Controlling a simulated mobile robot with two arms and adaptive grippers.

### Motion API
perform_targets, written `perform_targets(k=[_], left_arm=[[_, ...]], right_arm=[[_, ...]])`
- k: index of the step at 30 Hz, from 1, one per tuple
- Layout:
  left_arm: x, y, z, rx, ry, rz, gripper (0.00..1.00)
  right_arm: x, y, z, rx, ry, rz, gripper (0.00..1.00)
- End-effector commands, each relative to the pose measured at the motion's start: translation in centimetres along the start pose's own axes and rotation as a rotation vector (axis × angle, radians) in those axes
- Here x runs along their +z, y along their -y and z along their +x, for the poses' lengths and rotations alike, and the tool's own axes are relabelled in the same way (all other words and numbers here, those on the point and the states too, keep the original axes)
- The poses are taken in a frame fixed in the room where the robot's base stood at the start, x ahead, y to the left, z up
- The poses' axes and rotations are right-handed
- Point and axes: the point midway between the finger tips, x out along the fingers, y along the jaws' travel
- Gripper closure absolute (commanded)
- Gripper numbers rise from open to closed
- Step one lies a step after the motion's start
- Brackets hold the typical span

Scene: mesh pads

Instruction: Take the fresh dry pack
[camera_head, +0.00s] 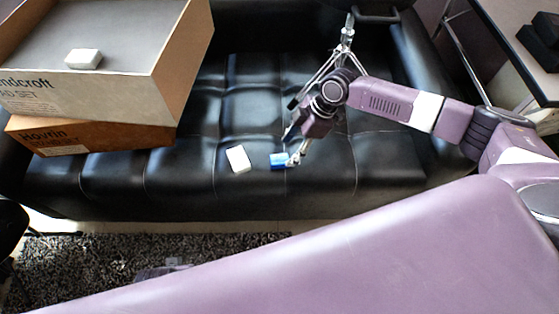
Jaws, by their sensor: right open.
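A small blue pack (278,161) lies on the front of the black sofa seat (330,170). A white pack (238,159) lies a little to its left, turned at an angle. Another white pack (83,58) lies on the open box at the upper left. I cannot tell from their look which pack is the fresh dry one. My right gripper (290,147) is open, its fingers pointing down close to the blue pack's right side. One finger covers or touches the blue pack's right edge; I cannot tell which. My left gripper is not in view.
A large cardboard box (90,95) sits on a flatter brown box (90,135) at the sofa's left. A desk (525,45) with dark items stands at the upper right. A speckled rug (90,260) lies in front. The seat right of the blue pack is clear.

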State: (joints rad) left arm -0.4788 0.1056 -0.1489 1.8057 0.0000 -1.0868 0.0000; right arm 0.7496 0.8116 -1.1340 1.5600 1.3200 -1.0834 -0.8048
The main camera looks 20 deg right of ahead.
Motion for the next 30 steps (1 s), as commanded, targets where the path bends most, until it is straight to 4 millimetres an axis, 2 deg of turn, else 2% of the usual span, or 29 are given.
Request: perform_targets(k=[2,11,21,30], left_arm=[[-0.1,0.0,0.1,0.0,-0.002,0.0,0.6],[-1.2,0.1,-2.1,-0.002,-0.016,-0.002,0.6],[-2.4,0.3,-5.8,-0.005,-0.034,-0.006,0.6],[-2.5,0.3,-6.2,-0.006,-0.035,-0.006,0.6]], right_arm=[[0.4,-0.5,0.0,0.001,0.002,0.003,0.48],[0.3,-0.7,3.1,0.001,0.001,0.002,0.48],[0.2,-1.2,7.1,0.002,0.001,0.003,0.48],[0.1,-1.1,7.4,0.003,0.001,0.002,0.49]])
